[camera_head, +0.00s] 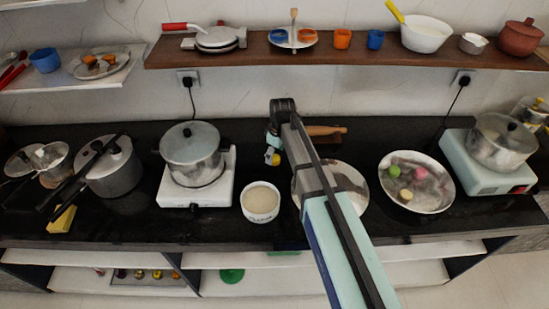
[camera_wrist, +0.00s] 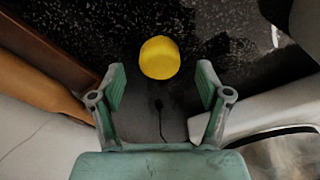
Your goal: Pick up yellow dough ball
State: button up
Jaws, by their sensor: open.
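The yellow dough ball (camera_wrist: 160,58) shows in the wrist view just beyond and between my fingertips, with dark speckled counter around it. In the head view a small yellow patch of it (camera_head: 276,159) shows at the lower end of my gripper (camera_head: 272,148). My gripper is open in the wrist view (camera_wrist: 161,75), with a gap on both sides of the ball and neither finger touching it. My arm reaches over the counter and hides part of the surface behind it.
A white burner with a lidded pot (camera_head: 192,155) and a white bowl (camera_head: 261,200) stand left of my arm. A steel plate (camera_head: 352,190) lies under it. A rolling pin (camera_head: 325,131) lies behind. A steel bowl (camera_head: 436,200) at right holds several coloured balls.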

aim_at(275, 157)
jog(key=shift+a+f, duration=0.15)
jog(key=shift+f, duration=1.1)
jog(key=c, duration=1.2)
jog(key=shift+r, duration=0.1)
notch_tip(275, 157, up, 20)
jog(key=b, duration=0.4)
jog(key=o, duration=0.3)
jog(key=shift+c, duration=1)
